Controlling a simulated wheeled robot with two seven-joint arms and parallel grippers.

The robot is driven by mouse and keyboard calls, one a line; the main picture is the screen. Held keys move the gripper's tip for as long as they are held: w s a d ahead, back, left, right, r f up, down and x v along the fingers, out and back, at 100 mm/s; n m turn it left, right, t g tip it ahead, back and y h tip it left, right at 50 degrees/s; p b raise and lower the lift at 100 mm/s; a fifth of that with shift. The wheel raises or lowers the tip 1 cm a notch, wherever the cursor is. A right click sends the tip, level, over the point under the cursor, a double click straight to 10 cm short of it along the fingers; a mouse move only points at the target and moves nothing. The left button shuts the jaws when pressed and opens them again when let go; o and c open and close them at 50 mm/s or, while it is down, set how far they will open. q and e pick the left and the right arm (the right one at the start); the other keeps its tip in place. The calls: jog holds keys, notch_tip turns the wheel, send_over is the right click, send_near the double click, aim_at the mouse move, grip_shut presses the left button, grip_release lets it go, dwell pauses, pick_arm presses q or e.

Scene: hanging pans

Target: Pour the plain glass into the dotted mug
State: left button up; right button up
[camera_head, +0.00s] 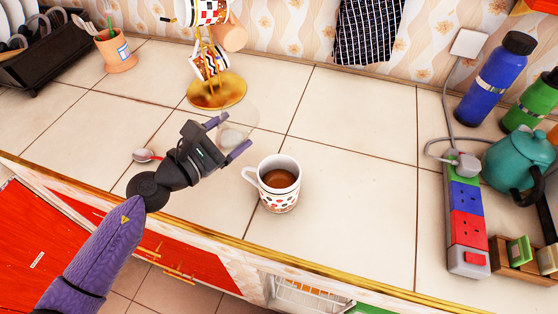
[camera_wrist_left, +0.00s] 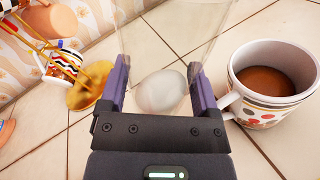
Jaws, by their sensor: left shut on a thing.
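The dotted mug (camera_head: 279,190) stands upright on the tiled counter, handle to the left, with brown liquid inside. It also shows at the right of the left wrist view (camera_wrist_left: 270,90), just right of my gripper. The plain glass (camera_head: 242,122) is clear and hard to see. My left gripper (camera_head: 227,134) is shut on it, up and to the left of the mug in the head view. In the left wrist view the glass (camera_wrist_left: 165,45) is between the fingers, with a pale round patch low in it. Whether it is tilted is unclear. My right gripper is not in view.
A mug tree (camera_head: 215,92) with hanging mugs stands at the back. A spoon (camera_head: 147,155) lies left of my gripper. A power strip (camera_head: 467,225), teal teapot (camera_head: 515,160) and blue bottle (camera_head: 492,85) are at the right. The counter between mug and strip is clear.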

pick_arm(q)
jog(key=shift+s+d+r+m+p, duration=0.15)
jog(key=shift+r+m+p, duration=0.2)
jog(key=shift+r, duration=0.2)
jog(key=shift+d+f+m, duration=0.1)
jog(key=shift+d+m, duration=0.05)
jog(key=shift+m, duration=0.1)
jog(key=shift+s+d+m+p, duration=0.15)
jog(key=shift+m+p, duration=0.15)
jog(key=shift+d+m, duration=0.1)
jog(key=shift+m, duration=0.2)
jog(key=shift+f, duration=0.15)
jog(key=m, duration=0.2)
jog(key=f+m+y, duration=0.1)
jog(key=m, duration=0.1)
jog(key=shift+a+b, duration=0.2)
jog(key=shift+b, duration=0.1)
jog(key=shift+r+m+p, duration=0.7)
jog(key=shift+m, duration=0.2)
jog(key=shift+d+f, duration=0.1)
